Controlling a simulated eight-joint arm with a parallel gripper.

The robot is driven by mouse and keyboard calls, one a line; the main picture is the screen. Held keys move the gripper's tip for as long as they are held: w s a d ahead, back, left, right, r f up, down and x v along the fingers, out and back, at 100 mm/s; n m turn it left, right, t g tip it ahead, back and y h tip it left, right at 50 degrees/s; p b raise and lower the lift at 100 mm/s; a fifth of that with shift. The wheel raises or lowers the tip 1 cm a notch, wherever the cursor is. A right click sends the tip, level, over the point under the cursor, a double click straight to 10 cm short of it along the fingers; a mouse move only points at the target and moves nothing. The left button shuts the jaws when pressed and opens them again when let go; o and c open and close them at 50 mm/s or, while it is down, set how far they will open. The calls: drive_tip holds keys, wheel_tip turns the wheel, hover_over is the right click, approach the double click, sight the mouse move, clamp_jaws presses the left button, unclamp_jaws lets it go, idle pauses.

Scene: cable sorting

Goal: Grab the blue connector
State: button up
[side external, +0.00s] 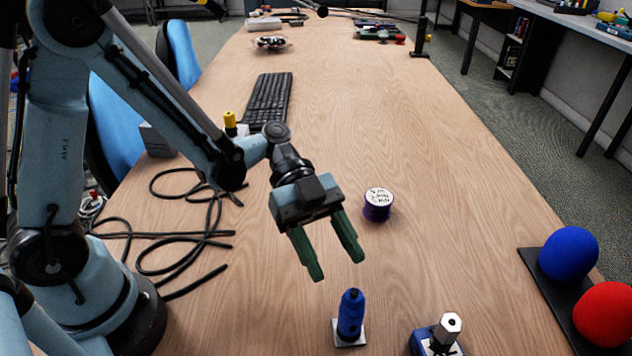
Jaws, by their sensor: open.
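The blue connector (350,316) stands upright on a small white square base near the front of the wooden table. My gripper (338,270) is open and empty, its two green fingers pointing down toward the front of the table. In the picture the fingertips are above and a little left of the connector, apart from it. A second piece (440,338), with a silver hexagonal top on a blue and white base, stands to the right of the connector and is partly cut off by the lower picture edge.
A purple spool (377,205) stands right of my gripper. Black cable (190,240) lies looped on the left of the table (400,140). A keyboard (268,100) lies farther back. A blue ball (568,254) and a red ball (605,314) sit on a dark board at the right.

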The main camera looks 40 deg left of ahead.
sight(352, 288)
drive_tip(key=x, duration=0.8)
drive_tip(key=shift+w+d+r, duration=0.1)
drive_tip(key=shift+c, duration=0.5)
clamp_jaws()
